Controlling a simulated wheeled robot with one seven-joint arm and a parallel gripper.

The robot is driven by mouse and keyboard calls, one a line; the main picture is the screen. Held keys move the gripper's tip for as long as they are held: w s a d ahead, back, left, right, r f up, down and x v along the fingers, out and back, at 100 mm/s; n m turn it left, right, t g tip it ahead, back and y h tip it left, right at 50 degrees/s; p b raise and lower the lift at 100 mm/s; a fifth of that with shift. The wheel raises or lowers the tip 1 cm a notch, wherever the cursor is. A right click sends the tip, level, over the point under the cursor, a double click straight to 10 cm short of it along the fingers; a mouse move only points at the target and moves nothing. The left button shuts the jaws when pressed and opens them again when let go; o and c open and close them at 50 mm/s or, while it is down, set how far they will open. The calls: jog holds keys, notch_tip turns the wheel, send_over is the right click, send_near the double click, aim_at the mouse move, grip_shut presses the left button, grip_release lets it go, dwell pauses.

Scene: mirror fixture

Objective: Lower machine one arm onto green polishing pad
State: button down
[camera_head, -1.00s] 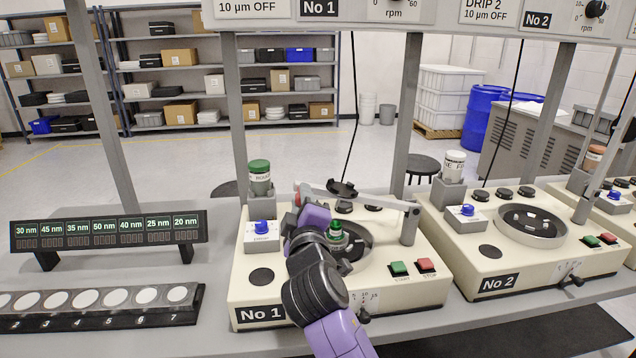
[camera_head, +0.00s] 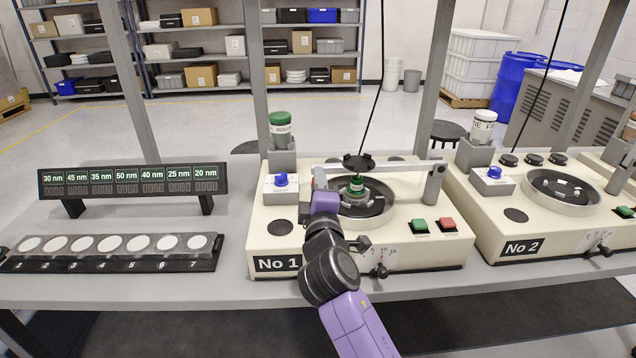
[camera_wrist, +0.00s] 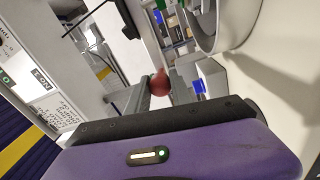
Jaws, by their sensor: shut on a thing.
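The arm of machine one (camera_head: 400,167) is a pale bar running from a grey post at the right of the No 1 machine across its round dark bowl (camera_head: 385,210). It looks nearly level. My purple gripper (camera_head: 318,190) is shut at the bar's left end, beside the bowl's left rim. No separate green pad surface shows. In the wrist view, a red ball knob (camera_wrist: 160,83) sits just beyond my gripper's dark edge, with the bowl's rim (camera_wrist: 215,45) at upper right.
A blue-knobbed box (camera_head: 281,184) and a green-capped bottle (camera_head: 281,128) stand left of the bowl. Green (camera_head: 419,226) and red (camera_head: 447,224) buttons are at the front right. Machine No 2 (camera_head: 530,215) stands to the right; a sample rack (camera_head: 110,252) lies left.

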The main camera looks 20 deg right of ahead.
jog(key=c, duration=1.1)
grip_release()
jog(key=shift+d+r, duration=0.1)
jog(key=shift+c, duration=0.2)
jog(key=shift+s, duration=0.1)
jog(key=shift+s+a, duration=0.2)
jog(key=shift+s, duration=0.1)
jog(key=v, duration=0.7)
